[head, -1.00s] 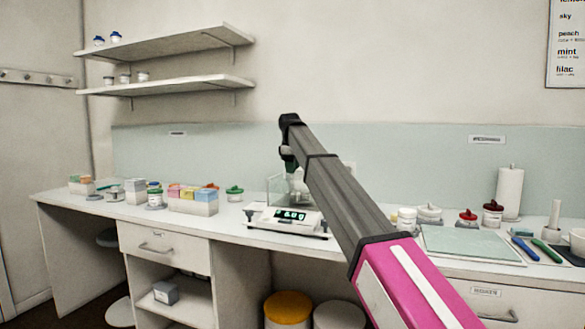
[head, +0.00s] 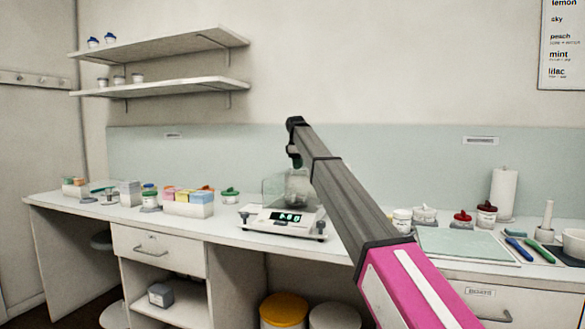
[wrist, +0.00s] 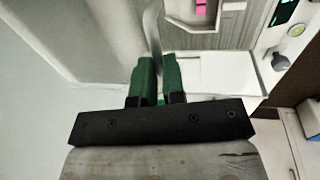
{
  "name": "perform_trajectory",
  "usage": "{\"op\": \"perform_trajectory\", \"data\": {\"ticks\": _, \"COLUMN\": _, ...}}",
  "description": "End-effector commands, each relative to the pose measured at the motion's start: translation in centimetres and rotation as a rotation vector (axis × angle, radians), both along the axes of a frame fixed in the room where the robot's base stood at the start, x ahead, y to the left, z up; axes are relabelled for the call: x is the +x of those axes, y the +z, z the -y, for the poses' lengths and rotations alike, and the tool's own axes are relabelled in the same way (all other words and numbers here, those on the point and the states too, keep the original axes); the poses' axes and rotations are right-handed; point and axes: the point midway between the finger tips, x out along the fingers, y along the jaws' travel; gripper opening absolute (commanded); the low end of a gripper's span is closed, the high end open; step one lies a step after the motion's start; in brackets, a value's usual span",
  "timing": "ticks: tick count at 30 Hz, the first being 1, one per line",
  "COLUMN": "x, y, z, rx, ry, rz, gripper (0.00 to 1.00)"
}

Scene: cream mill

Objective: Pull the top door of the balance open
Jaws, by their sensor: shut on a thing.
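The balance (head: 284,222) stands on the bench, a low white unit with a lit green display and a clear draft shield (head: 275,188) on top. The arm covers its right side in the head view. My gripper (wrist: 158,72) has green fingers, close together around the lower end of a curved grey strip (wrist: 153,28), which looks like the handle of the top door. The door panel itself is hard to make out. In the head view my gripper (head: 296,160) is small and dark above the shield. The balance's display (wrist: 281,12) shows at upper right in the wrist view.
A box of coloured blocks (head: 188,209) and a green-lidded jar (head: 230,196) stand left of the balance. White tubs (head: 402,220), red-lidded jars (head: 462,220) and a pale mat (head: 465,243) lie to the right. Shelves (head: 165,45) hang at upper left.

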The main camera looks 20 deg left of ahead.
Motion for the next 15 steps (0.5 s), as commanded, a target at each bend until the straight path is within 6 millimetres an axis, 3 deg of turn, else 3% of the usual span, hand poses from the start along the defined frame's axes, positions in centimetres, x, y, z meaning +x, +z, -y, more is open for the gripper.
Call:
{"op": "perform_trajectory", "data": {"ticks": 1, "x": 1.6, "y": 0.2, "z": -0.1, "rx": -0.001, "ry": -0.002, "rz": 0.001, "gripper": 0.00}}
{"op": "perform_trajectory", "data": {"ticks": 6, "x": 4.4, "y": 0.2, "z": 0.0, "rx": 0.000, "ry": 0.000, "rz": 0.002, "gripper": 0.00}}
{"op": "perform_trajectory", "data": {"ticks": 15, "x": 5.9, "y": 0.1, "z": 0.2, "rx": 0.000, "ry": 0.000, "rz": 0.002, "gripper": 0.00}}
